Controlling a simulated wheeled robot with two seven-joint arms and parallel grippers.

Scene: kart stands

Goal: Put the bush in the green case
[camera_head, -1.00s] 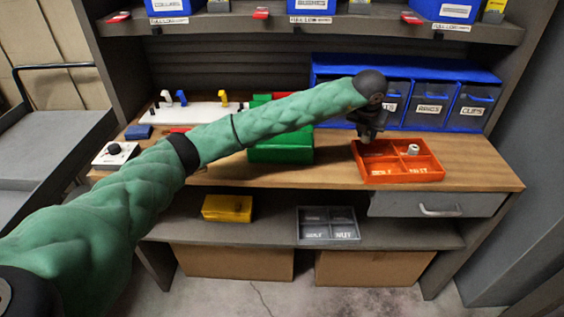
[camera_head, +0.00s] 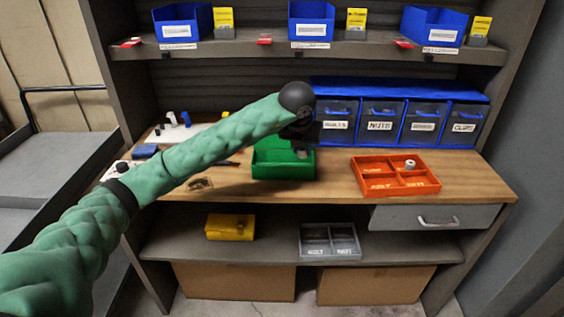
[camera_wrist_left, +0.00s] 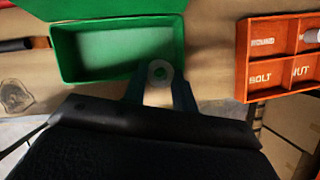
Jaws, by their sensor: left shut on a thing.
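The green case (camera_head: 284,171) is an open box on the wooden bench top, and it fills the upper left of the wrist view (camera_wrist_left: 75,60), where its inside looks empty. My left gripper (camera_head: 300,146) is at the right-hand part of the case in the head view. My right gripper is not in view.
An orange divided tray (camera_head: 397,181) stands to the right, with a small pale piece (camera_head: 410,164) in it. Blue-framed drawers (camera_head: 400,118) stand behind. A grey tray (camera_head: 329,241) and a yellow box (camera_head: 230,227) are on the shelf below. Bench between case and orange tray is clear.

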